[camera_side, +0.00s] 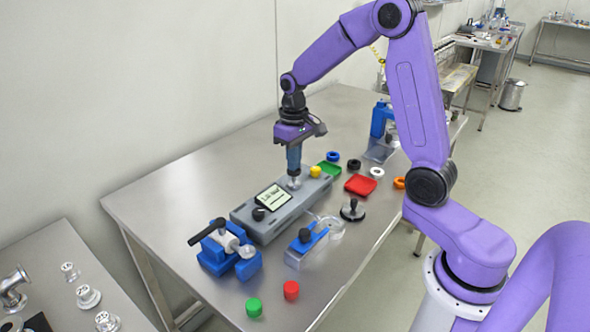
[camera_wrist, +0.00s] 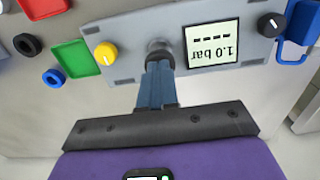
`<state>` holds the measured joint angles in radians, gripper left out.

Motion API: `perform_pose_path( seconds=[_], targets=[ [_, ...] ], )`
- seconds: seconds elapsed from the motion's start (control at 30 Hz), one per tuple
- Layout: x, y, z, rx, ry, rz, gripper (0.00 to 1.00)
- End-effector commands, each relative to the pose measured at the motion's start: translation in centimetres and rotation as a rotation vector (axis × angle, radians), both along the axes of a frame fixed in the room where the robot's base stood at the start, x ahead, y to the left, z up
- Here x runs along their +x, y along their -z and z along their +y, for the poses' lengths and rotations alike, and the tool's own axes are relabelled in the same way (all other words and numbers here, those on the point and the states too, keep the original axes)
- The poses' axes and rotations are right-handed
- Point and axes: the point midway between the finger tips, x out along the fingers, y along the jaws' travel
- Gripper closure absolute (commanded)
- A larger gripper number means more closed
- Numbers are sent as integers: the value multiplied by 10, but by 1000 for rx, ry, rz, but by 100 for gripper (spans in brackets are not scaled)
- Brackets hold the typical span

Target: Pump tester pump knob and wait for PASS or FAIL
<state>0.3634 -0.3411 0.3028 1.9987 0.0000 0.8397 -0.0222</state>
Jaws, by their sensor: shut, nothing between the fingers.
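The grey tester (camera_side: 243,220) lies on the steel table, its long side running from lower left to upper right. Its screen (camera_wrist: 212,43) reads "1.0 bar" above a row of dashes, upside down in the wrist view; in the side view the screen (camera_side: 273,197) is too small to read fully. The tester has a yellow knob (camera_wrist: 106,52), a black knob (camera_wrist: 271,24) and a round metal knob (camera_wrist: 158,46) between them. My gripper (camera_side: 294,178) points straight down over the metal knob, shut and empty. Its fingertips are at the knob; I cannot tell whether they touch.
A blue clamp (camera_side: 216,258) with a black handle stands left of the tester. A blue holder (camera_side: 308,244) and a black disc (camera_side: 352,212) lie in front. Red (camera_side: 360,184) and green (camera_wrist: 76,58) trays and several rings lie beyond the yellow-knob end. Loose red (camera_side: 291,290) and green (camera_side: 254,307) caps stand near the front edge.

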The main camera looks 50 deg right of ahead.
Motion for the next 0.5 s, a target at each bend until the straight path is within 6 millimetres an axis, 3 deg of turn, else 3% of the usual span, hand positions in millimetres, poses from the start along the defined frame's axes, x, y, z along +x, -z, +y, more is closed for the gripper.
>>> perform_pose_path(
  seconds=[0.5],
  targets=[
    [0, 14, 0, 0, 0, 2, 100]
  ],
)
